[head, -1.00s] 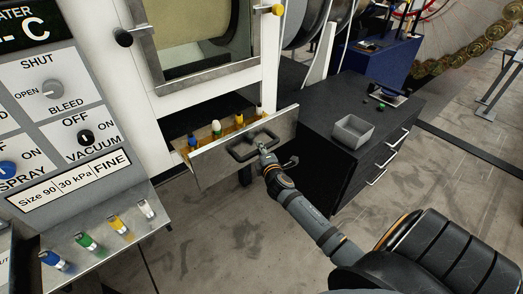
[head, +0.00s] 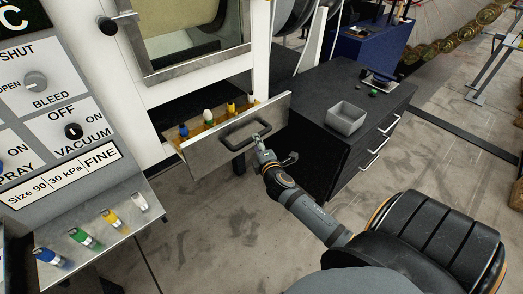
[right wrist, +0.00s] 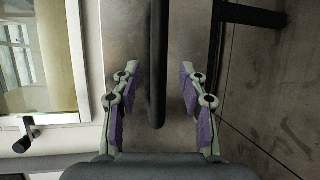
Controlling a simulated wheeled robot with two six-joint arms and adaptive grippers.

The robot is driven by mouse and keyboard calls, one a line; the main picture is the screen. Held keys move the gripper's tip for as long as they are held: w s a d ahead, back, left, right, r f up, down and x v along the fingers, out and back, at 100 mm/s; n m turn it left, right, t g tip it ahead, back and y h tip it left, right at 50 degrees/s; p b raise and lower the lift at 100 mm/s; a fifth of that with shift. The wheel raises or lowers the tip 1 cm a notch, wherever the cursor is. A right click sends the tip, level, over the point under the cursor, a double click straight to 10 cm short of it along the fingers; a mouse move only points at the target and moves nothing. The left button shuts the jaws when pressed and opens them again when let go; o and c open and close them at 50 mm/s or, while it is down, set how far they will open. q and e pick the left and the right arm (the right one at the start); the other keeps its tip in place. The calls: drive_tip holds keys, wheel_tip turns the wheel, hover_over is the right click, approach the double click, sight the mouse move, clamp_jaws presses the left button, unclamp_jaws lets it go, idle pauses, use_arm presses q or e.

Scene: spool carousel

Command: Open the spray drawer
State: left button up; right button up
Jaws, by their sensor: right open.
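The spray drawer (head: 215,157) is partly pulled out under the cabinet window, with a plain metal front. Its dark bar handle (head: 238,142) is on the front; in the right wrist view the handle (right wrist: 157,60) runs down between the fingers. Several small bottles with blue, white and yellow tops, such as a blue one (head: 183,131), stand in the drawer. My right gripper (head: 261,149) is at the right end of the handle. In the wrist view its fingers (right wrist: 158,90) are open, one on each side of the bar, with gaps visible. My left gripper is out of view.
A black drawer cabinet (head: 340,160) with a grey tray (head: 347,118) on top stands close to the right of the drawer. A sloped control panel (head: 60,130) with a ledge of coloured bottles is at left. The floor in front is clear.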

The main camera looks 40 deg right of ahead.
drive_tip(key=v, duration=0.7)
drive_tip(key=s+d+f+m+g+y, duration=0.1)
drive_tip(key=s+f+m+g, duration=0.3)
drive_tip(key=f, duration=1.1)
drive_tip(key=s+d+f+m+g, duration=0.1)
drive_tip(key=s+f+m+g, duration=0.35)
drive_tip(key=f, duration=1.05)
drive_tip(key=s+a+f+m+g+y, duration=0.1)
drive_tip(key=s+a+f+m, duration=0.1)
drive_tip(key=s+f, duration=0.5)
drive_tip(key=s+a+f+m+g+y, duration=0.1)
drive_tip(key=s+f, duration=0.5)
drive_tip(key=s, duration=0.6)
drive_tip(key=s+a+f+m+g+y, duration=0.1)
drive_tip(key=s+a+f+m+g, duration=0.2)
drive_tip(key=s, duration=0.7)
wheel_tip(320, 180, down, 5)
drive_tip(key=shift+s+a+r, duration=0.15)
drive_tip(key=shift+s+a, duration=0.25)
drive_tip(key=shift+a, duration=0.55)
